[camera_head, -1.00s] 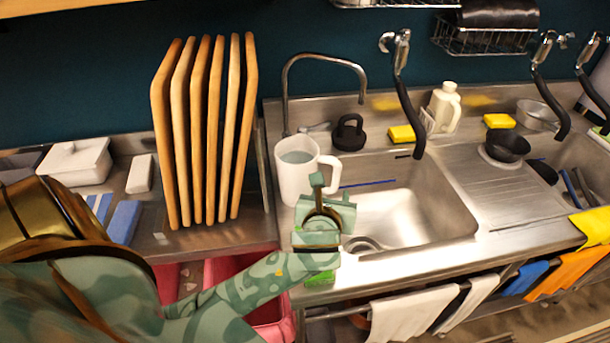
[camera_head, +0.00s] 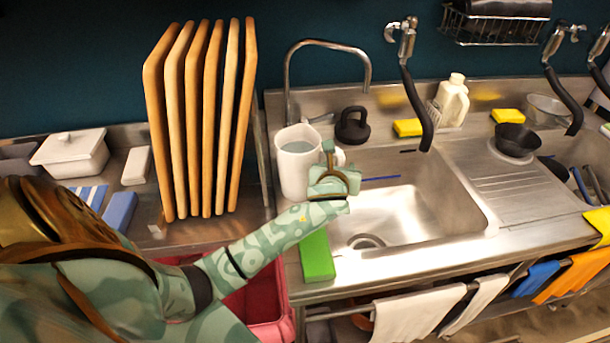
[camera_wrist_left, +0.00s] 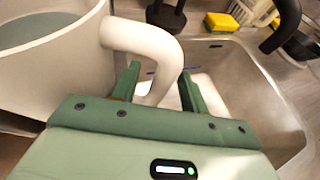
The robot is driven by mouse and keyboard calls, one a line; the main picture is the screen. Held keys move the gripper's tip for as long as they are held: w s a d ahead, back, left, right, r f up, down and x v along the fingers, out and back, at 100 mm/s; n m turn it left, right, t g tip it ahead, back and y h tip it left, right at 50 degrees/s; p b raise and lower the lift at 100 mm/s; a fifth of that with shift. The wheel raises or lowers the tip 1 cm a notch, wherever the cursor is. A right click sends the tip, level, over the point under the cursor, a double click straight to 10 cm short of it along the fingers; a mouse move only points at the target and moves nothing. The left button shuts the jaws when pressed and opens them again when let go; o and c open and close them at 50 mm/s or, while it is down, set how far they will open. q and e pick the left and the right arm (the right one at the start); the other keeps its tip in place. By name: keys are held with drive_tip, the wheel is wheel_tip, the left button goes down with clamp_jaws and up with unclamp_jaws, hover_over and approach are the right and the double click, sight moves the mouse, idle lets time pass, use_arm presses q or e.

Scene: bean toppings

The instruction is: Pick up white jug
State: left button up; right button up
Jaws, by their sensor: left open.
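The white jug (camera_head: 297,166) stands upright on the counter at the left edge of the sink, with its handle to the right. My left gripper (camera_head: 333,163) is at the handle, which it partly hides in the head view. In the left wrist view the jug body (camera_wrist_left: 70,75) fills the left side. The handle (camera_wrist_left: 153,45) curves down between the two open fingers of my left gripper (camera_wrist_left: 160,90). I cannot tell whether a finger touches it. My right gripper is not in view.
A steel sink (camera_head: 400,210) lies right of the jug, with a faucet (camera_head: 290,90) behind it. A green sponge (camera_head: 317,257) lies on the front counter edge. Upright wooden boards (camera_head: 192,120) stand to the left. A black weight-like object (camera_head: 352,130) sits behind.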

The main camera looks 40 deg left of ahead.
use_arm(q)
drive_tip(key=shift+c, duration=0.3)
clamp_jaws()
drive_tip(key=shift+d, duration=0.1)
idle(0.9)
drive_tip(key=shift+r, duration=0.1)
